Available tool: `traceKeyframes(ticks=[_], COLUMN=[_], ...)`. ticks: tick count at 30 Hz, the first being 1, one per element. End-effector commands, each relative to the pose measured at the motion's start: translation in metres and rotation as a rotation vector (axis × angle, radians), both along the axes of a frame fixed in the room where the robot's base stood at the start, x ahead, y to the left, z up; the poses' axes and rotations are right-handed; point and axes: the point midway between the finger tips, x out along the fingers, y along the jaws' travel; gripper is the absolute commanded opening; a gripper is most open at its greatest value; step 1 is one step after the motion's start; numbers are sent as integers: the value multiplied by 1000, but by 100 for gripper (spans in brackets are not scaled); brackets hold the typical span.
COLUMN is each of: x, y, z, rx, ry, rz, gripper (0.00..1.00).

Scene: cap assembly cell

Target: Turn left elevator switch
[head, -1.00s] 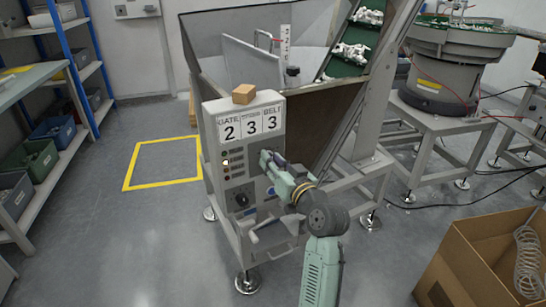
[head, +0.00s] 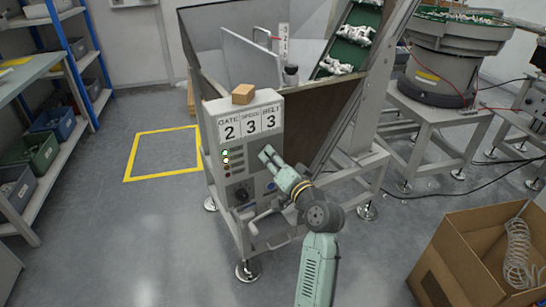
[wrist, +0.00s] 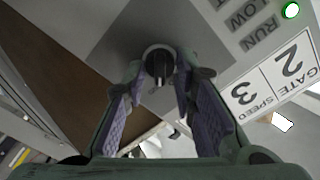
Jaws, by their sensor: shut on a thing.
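The control box (head: 233,170) stands on the front of the metal hopper machine. In the wrist view a black rotary switch (wrist: 159,62) sits on the grey panel, with its pale pointer mark facing down in the picture. My gripper (wrist: 158,80) is shut on this switch, one purple-padded finger on each side. In the head view my gripper (head: 266,154) is at the right part of the box front and hides the switch. Another black knob (head: 241,194) is lower left on the box. A green lamp (wrist: 291,10) is lit near the RUN label.
A small cardboard block (head: 243,94) lies on top of the box, above the cards reading 2, 3, 3. An open carton (head: 480,250) is on the floor at the right. Shelves (head: 50,150) line the left.

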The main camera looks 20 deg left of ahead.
Motion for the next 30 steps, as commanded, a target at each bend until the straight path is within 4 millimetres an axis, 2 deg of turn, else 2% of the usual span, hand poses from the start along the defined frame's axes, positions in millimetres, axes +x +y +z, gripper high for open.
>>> traceKeyframes(ticks=[12,13,21,30], x=[0,0,0,-1], y=[0,0,0,-1], z=[0,0,0,0], rx=[5,5,4,3], ry=[5,5,4,4], rz=[1,1,0,0], gripper=[0,26,43,43])
